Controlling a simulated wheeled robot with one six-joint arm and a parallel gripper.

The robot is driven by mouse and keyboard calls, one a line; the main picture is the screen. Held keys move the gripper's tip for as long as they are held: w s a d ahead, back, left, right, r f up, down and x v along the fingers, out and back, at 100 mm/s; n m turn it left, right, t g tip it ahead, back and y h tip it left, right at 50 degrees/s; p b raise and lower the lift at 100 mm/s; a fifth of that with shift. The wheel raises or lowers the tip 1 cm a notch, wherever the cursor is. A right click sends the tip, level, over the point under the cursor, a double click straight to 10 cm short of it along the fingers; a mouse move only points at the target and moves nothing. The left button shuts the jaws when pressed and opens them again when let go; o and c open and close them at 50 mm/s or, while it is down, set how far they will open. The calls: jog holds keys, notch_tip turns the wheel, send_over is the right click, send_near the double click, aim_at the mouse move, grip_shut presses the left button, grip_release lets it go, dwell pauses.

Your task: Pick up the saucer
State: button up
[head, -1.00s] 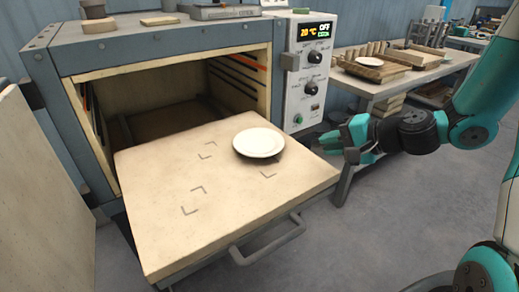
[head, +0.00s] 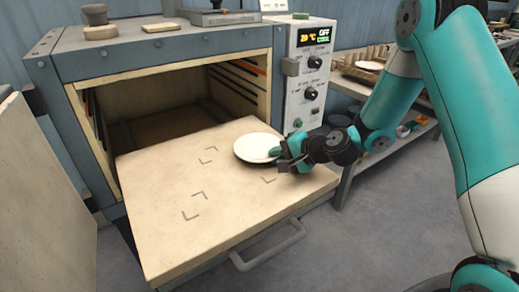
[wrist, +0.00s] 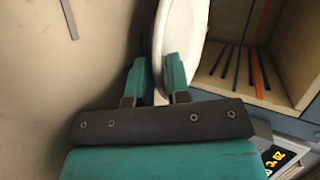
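The white saucer (head: 257,147) lies on the pale slab (head: 190,225) of the pulled-out dryer tray, toward its right back part. My gripper (head: 281,157) is at the saucer's right edge, low over the slab, and hides part of the rim. In the wrist view the two teal fingers (wrist: 157,72) stand apart, with the saucer's rim (wrist: 184,32) reaching between them. A gap shows beside the rim, so the fingers do not look closed on it. The far fingertip contact is hard to see.
The dryer's open chamber (head: 175,105) lies behind the slab. Its control panel (head: 312,75) stands to the right. A handle (head: 268,247) sticks out in front of the tray. A side table (head: 372,85) holding another saucer (head: 369,65) is at the right.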

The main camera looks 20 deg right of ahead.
jog(key=shift+a, duration=0.1)
jog(key=shift+c, duration=0.4)
grip_shut()
jog(key=shift+r, duration=0.1)
